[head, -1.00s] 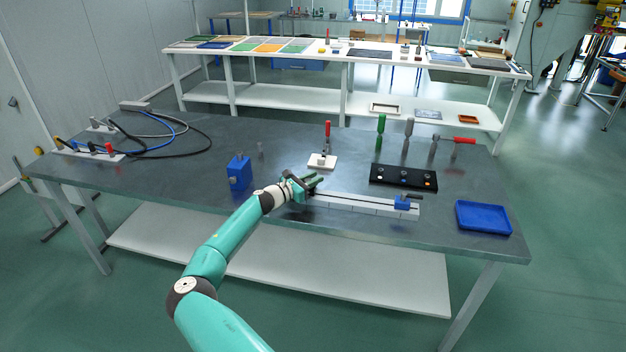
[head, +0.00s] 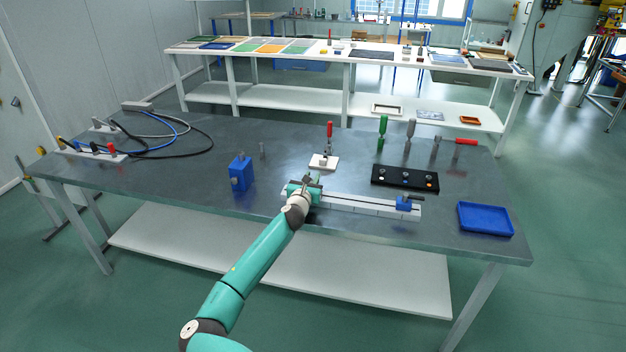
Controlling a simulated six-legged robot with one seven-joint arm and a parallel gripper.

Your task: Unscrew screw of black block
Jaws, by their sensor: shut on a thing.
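My gripper (head: 306,186) is at the left end of the white rail (head: 360,206). It is shut on a small dark part there, mostly hidden by the fingers; I cannot tell whether this is the black block's screw. A long black block (head: 388,181) with several round knobs or screw heads on top lies on the table, right of my gripper and behind the rail. My gripper is apart from it.
A white plate with a red-handled toggle clamp (head: 324,161) stands just behind my gripper. A blue block (head: 240,172) is to the left and a blue tray (head: 485,218) at the right edge. Upright tools, one green-handled (head: 382,128), stand behind. Cables (head: 165,140) lie far left.

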